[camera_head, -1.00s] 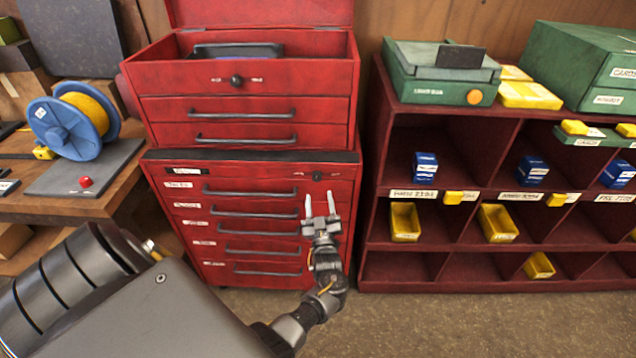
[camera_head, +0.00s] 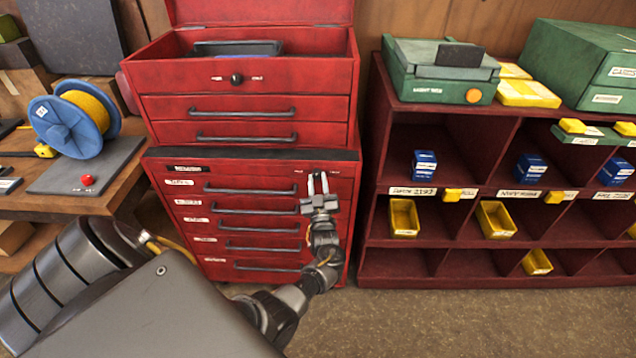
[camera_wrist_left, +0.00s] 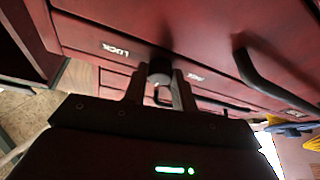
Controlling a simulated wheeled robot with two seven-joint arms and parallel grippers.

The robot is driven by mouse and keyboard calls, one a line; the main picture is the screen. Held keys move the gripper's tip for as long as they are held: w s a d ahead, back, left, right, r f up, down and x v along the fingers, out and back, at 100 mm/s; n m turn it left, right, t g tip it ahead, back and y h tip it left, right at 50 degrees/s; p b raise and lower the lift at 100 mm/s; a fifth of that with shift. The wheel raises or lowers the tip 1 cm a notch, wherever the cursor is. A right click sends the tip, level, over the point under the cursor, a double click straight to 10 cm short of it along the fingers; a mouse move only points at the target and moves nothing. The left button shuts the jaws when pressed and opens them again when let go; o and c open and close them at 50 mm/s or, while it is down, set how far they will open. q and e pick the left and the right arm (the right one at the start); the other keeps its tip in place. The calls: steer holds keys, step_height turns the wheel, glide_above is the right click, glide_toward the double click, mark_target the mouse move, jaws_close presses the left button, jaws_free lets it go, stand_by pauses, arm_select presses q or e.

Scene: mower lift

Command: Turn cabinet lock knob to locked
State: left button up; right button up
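The lock knob (camera_wrist_left: 159,70) is a small dark round knob on the red front of the lower cabinet (camera_head: 270,172). In the left wrist view it sits between two pale labels; the left one (camera_wrist_left: 115,49) seems to read LOCK. My left gripper (camera_head: 318,183) is at the cabinet's upper right front, its fingers pointing at the panel. In the left wrist view its two fingers (camera_wrist_left: 158,82) stand on either side of the knob, closed onto it. In the head view the fingers largely hide the knob. My right gripper is not in view.
Drawer handles (camera_head: 250,188) run left of my gripper. An open red toolbox (camera_head: 250,100) with its own dark knob (camera_head: 236,79) stands on top. A dark red shelf (camera_head: 445,187) with bins is on the right. A workbench (camera_head: 75,203) is on the left.

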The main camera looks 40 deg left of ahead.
arm_select(q)
steer(key=shift+c, duration=1)
